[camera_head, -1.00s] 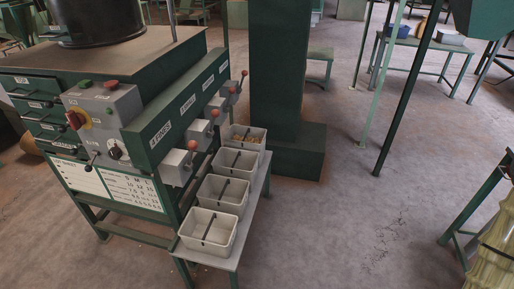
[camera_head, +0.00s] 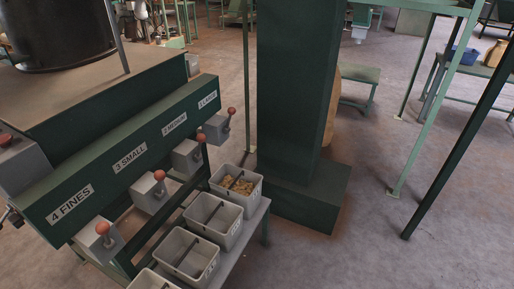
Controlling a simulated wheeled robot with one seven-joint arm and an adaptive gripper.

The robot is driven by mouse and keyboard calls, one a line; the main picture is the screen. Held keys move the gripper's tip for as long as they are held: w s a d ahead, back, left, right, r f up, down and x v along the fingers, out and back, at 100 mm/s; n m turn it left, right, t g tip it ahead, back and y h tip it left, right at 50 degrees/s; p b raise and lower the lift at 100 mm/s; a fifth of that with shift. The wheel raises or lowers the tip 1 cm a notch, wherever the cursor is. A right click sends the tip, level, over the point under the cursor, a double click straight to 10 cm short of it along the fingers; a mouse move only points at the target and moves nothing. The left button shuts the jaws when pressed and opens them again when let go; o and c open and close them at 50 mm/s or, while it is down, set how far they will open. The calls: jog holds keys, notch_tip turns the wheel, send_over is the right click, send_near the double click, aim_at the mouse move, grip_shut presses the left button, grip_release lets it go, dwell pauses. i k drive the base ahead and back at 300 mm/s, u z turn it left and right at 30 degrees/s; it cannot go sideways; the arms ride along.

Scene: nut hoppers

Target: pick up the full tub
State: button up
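The full tub (camera_head: 238,199) is a pale grey open tub with tan nuts in it and a dark bar across its top. It stands at the far end of a row of tubs on a low bench, below the lever of the chute labelled "1 LARGE". The tub beside it (camera_head: 213,233), the one nearer me (camera_head: 186,267) and the nearest tub (camera_head: 152,281) show no nuts. The nearest is cut off by the bottom edge. My gripper is not in view.
The green hopper machine (camera_head: 130,150) with red-knobbed levers stands left of the bench (camera_head: 252,222). A thick green column (camera_head: 295,90) rises just behind the full tub. Open floor (camera_head: 345,245) lies to the right. A table (camera_head: 470,75) stands at the far right.

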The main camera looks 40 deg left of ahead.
aim_at(250, 204)
jog(key=i, duration=0.85)
jog(key=u, duration=1.85)
